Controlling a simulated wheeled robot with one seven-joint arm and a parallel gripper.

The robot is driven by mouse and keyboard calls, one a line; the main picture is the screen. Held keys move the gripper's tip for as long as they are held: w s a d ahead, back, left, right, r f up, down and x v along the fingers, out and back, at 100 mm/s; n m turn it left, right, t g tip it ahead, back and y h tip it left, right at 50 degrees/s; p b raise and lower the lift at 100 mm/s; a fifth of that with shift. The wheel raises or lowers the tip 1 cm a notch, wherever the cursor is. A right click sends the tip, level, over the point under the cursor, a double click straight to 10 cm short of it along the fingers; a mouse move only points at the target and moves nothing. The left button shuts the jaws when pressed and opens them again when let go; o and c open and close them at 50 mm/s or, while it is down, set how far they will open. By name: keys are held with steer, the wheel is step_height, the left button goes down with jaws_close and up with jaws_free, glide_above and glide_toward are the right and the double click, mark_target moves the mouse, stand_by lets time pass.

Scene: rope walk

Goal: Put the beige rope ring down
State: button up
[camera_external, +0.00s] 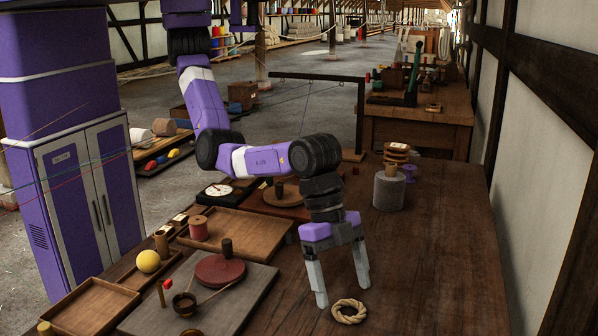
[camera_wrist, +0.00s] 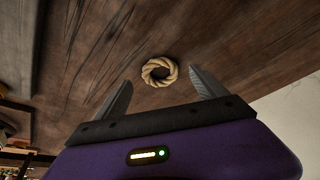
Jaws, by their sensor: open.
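The beige rope ring (camera_external: 349,320) lies flat on the dark wooden table (camera_external: 430,270), near its front in the external view. My gripper (camera_external: 343,297) is open and points down, its two grey fingers spread above and just behind the ring. In the wrist view the ring (camera_wrist: 146,74) lies on the wood just beyond and between the two fingertips of my gripper (camera_wrist: 160,75). Nothing is held between the fingers, and the ring appears apart from them.
A grey board (camera_external: 254,284) with a red disc (camera_external: 220,272) lies to the left. A wooden tray (camera_external: 250,238) with a red spool (camera_external: 198,228) is behind it. A grey cylinder (camera_external: 389,192) stands at the back right. The table right of the ring is clear.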

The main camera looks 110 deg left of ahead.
steer(key=v, duration=0.9)
steer(key=shift+r, duration=0.3)
steer(key=shift+a, duration=0.1)
